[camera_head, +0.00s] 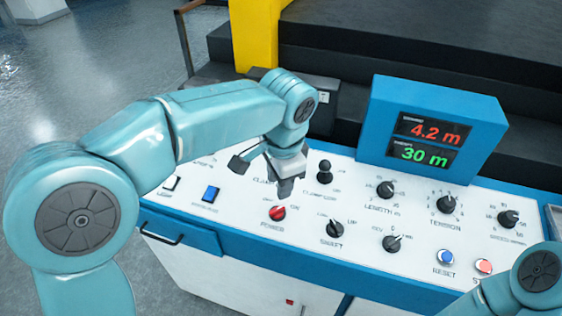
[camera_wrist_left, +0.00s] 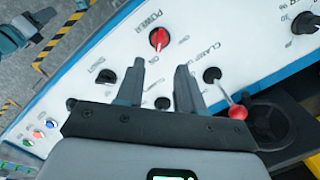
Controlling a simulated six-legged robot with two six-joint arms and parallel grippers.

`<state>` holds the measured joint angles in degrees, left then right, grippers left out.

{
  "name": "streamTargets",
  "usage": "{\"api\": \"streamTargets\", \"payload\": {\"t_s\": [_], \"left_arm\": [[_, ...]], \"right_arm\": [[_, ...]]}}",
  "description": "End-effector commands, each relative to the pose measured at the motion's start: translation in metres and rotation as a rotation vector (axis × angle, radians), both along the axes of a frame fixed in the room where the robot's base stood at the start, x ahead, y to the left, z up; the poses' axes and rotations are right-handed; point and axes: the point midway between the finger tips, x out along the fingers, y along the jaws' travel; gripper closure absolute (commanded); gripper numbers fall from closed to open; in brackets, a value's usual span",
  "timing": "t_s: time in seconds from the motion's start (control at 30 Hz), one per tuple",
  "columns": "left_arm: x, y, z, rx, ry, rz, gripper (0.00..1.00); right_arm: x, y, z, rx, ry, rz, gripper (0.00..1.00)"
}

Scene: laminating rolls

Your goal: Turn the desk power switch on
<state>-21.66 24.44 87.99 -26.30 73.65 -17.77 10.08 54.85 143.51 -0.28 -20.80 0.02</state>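The power switch is a red rotary knob (camera_head: 277,212) on the white slanted desk panel (camera_head: 250,222), labelled POWER with an ON mark to its right. In the left wrist view the red knob (camera_wrist_left: 159,39) lies just beyond the fingertips, with ON and OFF marks around it. I cannot tell surely which mark it points to. My left gripper (camera_head: 288,190) hangs above the panel, just behind the knob. In the wrist view the left gripper (camera_wrist_left: 158,80) has its fingers apart with nothing between them, not touching the knob. My right gripper is out of view; only part of that arm shows.
A red-balled lever (camera_wrist_left: 238,112) stands near the right finger. A blue display box (camera_head: 430,128) reads 4.2 m and 30 m.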

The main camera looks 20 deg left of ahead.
Motion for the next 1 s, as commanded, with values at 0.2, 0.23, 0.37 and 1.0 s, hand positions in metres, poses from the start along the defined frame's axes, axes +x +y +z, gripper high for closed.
{"api": "streamTargets", "payload": {"t_s": [0.2, 0.23, 0.37, 1.0], "left_arm": [[-0.004, -0.004, 0.044, -0.001, -0.002, -0.001, 0.63], [-0.004, -0.005, 0.048, -0.001, -0.003, -0.001, 0.63], [-0.005, -0.005, 0.057, 0.0, -0.001, 0.0, 0.63], [-0.006, -0.005, 0.059, 0.0, 0.0, -0.001, 0.63]], "right_arm": [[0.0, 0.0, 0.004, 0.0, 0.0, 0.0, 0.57], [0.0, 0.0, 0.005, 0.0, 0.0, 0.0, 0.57], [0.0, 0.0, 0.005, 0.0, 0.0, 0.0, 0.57], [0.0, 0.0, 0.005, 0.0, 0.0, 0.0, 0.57]]}}
